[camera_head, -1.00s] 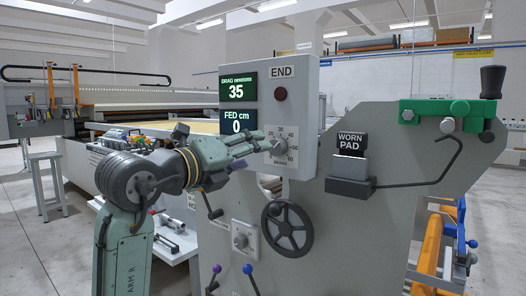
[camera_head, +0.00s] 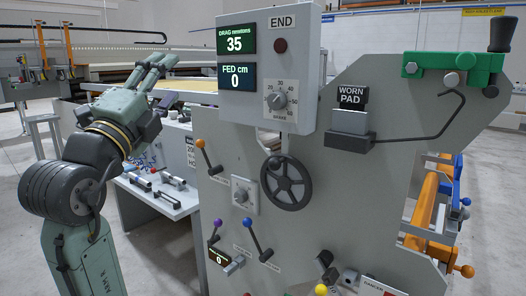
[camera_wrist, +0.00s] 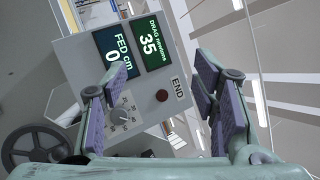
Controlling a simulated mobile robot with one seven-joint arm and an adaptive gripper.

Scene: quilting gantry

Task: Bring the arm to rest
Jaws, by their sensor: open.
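My gripper (camera_head: 160,68) is at the left in the head view, raised with its fingers pointing up and to the right. It is clear of the grey machine panel (camera_head: 350,215). In the wrist view my gripper (camera_wrist: 155,105) shows its two purple-padded fingers spread apart with nothing between them. Beyond them is the control box (camera_wrist: 75,55), seen tilted, with its displays reading DRAG 35 and FED 0. The brake dial (camera_head: 278,102) on the box points up and to the left, and no finger touches it.
A handwheel (camera_head: 287,183), several coloured-knob levers and a lower dial (camera_head: 241,194) stick out from the panel. A WORN PAD block (camera_head: 350,122) sits right of the box. A white bench (camera_head: 160,200) with tools stands behind my arm. Open floor lies at the far left.

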